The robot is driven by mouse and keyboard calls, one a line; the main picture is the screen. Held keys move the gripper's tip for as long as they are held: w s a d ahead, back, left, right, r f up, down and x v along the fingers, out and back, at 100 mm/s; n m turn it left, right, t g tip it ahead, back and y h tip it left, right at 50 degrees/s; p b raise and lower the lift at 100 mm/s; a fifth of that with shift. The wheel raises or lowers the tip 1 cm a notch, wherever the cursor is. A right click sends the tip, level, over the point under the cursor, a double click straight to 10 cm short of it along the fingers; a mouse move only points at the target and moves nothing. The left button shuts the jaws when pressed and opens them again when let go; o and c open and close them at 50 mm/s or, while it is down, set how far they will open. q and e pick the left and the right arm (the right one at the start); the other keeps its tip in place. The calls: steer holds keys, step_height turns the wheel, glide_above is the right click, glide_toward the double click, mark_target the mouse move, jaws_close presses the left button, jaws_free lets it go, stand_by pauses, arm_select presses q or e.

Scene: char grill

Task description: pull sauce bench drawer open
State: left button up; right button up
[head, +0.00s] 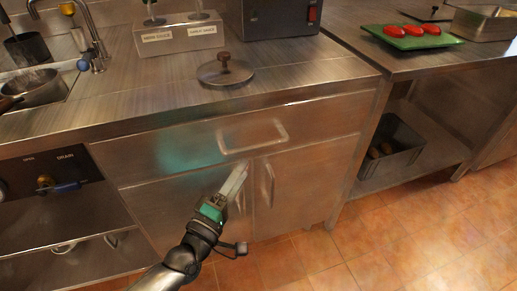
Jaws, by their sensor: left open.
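The sauce bench drawer (180,148) is a wide steel front under the worktop, and it looks closed. Its handle (253,137) is a pale rectangular bar right of the drawer's middle. My left gripper (238,172) is open and empty. In the picture its fingertips are just below the drawer handle, in front of the cupboard doors. The gap in depth to the handle is hard to tell. My right gripper is not in the view.
Two cupboard doors with upright handles (269,186) are below the drawer. A round lid (226,71) with a knob lies on the worktop. A green tray (413,37) with red items is on the right bench, above a grey crate (398,158). Tiled floor is clear at the lower right.

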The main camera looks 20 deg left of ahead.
mark_target(259, 144)
arm_select(q)
steer(key=b+x, duration=0.1)
steer(key=x, duration=0.8)
steer(key=shift+w+d+b, duration=0.1)
steer(key=shift+w+b, duration=0.05)
steer(key=shift+b, duration=0.15)
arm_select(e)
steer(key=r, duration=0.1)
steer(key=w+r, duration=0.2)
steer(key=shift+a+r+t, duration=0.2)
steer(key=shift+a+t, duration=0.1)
arm_select(q)
steer(key=shift+c, duration=0.2)
jaws_close()
